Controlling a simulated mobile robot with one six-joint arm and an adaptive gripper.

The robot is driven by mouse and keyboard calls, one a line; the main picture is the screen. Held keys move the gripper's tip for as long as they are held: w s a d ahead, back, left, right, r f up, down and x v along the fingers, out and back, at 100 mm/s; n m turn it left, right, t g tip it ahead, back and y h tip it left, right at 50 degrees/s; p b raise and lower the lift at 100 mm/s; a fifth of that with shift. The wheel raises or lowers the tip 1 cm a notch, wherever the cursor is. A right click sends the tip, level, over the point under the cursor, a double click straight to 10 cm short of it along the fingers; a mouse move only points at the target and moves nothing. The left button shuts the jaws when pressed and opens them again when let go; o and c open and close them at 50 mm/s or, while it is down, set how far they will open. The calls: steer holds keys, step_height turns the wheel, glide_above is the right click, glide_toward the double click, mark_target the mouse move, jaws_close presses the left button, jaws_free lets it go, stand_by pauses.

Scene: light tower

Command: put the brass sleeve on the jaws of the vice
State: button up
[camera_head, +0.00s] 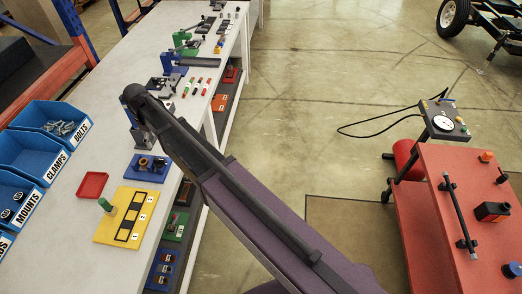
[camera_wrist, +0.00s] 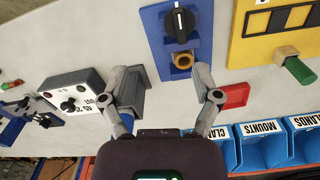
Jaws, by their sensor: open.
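The brass sleeve (camera_wrist: 183,61) is a short brass ring with a dark bore, on a blue plate (camera_wrist: 158,46) beside a black knob (camera_wrist: 180,21). In the head view the brass piece (camera_head: 142,162) shows on the same blue plate (camera_head: 137,172). My gripper (camera_wrist: 165,84) is open and empty, with the sleeve just beyond its right fingertip in the wrist view. In the head view my arm hides most of the gripper. A dark vice-like fixture with a blue part (camera_wrist: 12,128) is at the wrist view's left edge; I cannot make out its jaws.
A grey box with a knob (camera_wrist: 70,103) stands left of my gripper. A yellow board (camera_head: 108,228) with a green cylinder (camera_head: 105,204), a red tray (camera_head: 92,185) and labelled blue bins (camera_head: 42,112) are nearby. More tools stand farther along the bench (camera_head: 113,66).

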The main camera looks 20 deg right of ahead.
steer(key=s+d+m, duration=0.3)
steer(key=s+d, duration=0.2)
steer(key=d, duration=0.6)
steer(key=s+d+m, duration=0.4)
steer(key=s+d, duration=0.2)
steer(key=d, duration=0.6)
steer(key=s+d+m, duration=0.4)
steer(key=s+d, duration=0.1)
steer(key=d, duration=0.7)
steer(key=shift+s+d, duration=0.25)
